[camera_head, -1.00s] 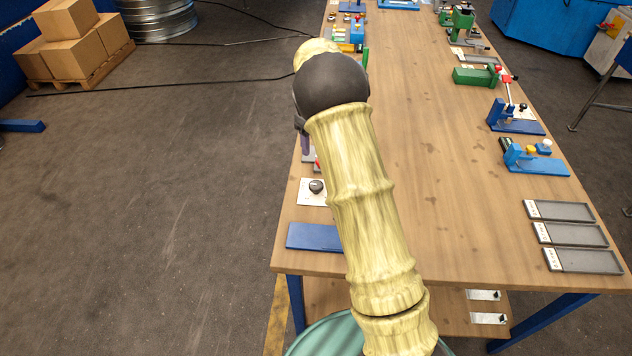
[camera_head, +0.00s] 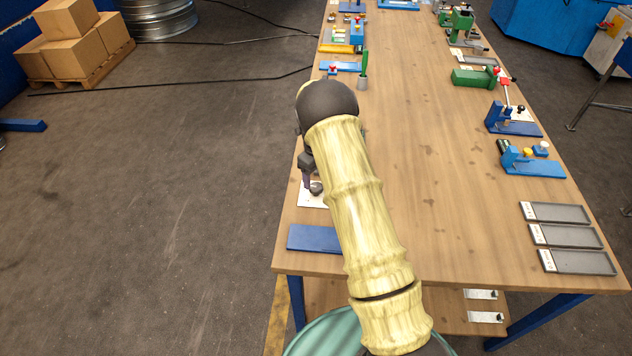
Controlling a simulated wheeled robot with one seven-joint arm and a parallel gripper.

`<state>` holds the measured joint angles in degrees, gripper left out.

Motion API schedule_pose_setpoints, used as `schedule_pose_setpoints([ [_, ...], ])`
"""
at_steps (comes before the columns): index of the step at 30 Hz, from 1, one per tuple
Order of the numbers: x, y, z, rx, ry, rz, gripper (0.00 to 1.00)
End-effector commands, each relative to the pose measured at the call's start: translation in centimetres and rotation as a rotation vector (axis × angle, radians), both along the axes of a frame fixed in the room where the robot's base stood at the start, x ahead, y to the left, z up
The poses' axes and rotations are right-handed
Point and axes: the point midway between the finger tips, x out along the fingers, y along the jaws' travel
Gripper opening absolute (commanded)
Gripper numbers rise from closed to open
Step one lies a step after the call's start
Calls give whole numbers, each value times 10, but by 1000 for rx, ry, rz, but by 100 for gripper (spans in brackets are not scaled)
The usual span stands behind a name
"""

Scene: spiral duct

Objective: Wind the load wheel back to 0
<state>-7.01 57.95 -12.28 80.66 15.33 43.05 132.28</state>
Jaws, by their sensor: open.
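A dark rounded knob (camera_head: 317,188) sits on a white plate (camera_head: 309,202) near the table's left edge. I cannot tell whether this knob is the load wheel, and no 0 mark can be read. My gripper (camera_head: 306,181) is open and points down at the plate, just left of the knob. Only part of it shows below my dark wrist joint, and my yellow arm hides the right side of the plate. Whether a finger touches the knob cannot be told.
A blue plate (camera_head: 314,238) lies in front of the white one. A green-handled tool (camera_head: 363,72) stands behind my wrist. Blue fixtures (camera_head: 532,162) and grey trays (camera_head: 574,236) line the table's right side. The table's middle (camera_head: 437,180) is clear.

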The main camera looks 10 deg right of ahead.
Motion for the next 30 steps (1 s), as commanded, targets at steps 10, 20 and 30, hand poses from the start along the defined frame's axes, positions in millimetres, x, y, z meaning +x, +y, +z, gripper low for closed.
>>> schedule_pose_setpoints([
  [10, 0, 0, -44, 0, 0, 0, 65],
  [20, 0, 0, -47, 0, -1, 0, 59],
  [30, 0, 0, -47, 0, 0, 2, 20],
])
